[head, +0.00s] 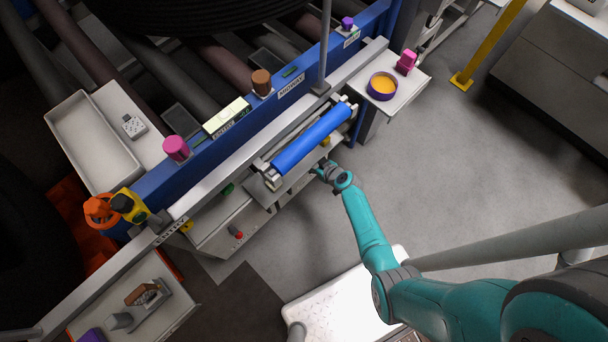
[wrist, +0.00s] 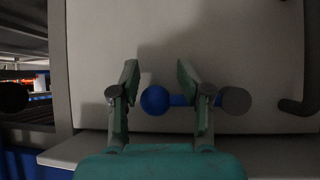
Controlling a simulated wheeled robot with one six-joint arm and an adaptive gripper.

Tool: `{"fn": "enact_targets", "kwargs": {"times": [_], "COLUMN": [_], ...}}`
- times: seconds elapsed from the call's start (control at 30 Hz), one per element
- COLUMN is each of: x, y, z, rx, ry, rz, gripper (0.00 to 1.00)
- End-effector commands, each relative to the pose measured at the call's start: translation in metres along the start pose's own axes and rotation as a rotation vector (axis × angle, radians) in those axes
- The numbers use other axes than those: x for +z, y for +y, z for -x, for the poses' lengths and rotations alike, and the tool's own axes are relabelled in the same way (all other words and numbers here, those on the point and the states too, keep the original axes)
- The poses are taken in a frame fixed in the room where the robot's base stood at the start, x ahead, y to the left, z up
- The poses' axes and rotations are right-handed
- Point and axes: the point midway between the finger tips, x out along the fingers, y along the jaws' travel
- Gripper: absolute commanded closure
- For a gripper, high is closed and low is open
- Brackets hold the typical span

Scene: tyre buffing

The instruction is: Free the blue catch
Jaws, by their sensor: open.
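The blue catch shows in the wrist view as a round blue knob (wrist: 155,100) with a short blue bar running right to a grey disc. It sits in front of a pale flat panel. My gripper (wrist: 158,78) is open, with one finger on each side of the knob. In the head view my gripper (head: 322,172) is at the machine's front, just below the blue roller (head: 312,137); the catch cannot be made out there.
A dark bent handle (wrist: 298,106) stands out from the panel at right. A side shelf (head: 400,97) holds a purple bowl (head: 382,86) and a pink item. A red button (head: 238,234) is on the lower cabinet.

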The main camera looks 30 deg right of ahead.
Motion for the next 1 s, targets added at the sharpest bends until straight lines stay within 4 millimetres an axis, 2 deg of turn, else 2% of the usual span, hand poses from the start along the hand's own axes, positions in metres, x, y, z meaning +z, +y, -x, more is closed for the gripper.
{"fn": "enact_targets", "kwargs": {"times": [0.27,0.8,1.0], "x": [-0.001,0.002,0.001], "y": [0.0,0.0,0.0], "z": [0.002,0.054,0.061], "rx": [-0.001,0.001,0.0], "ry": [0.001,-0.001,-0.002], "rz": [0.0,-0.001,0.0], "gripper": [0.5,0.5,0.5]}}
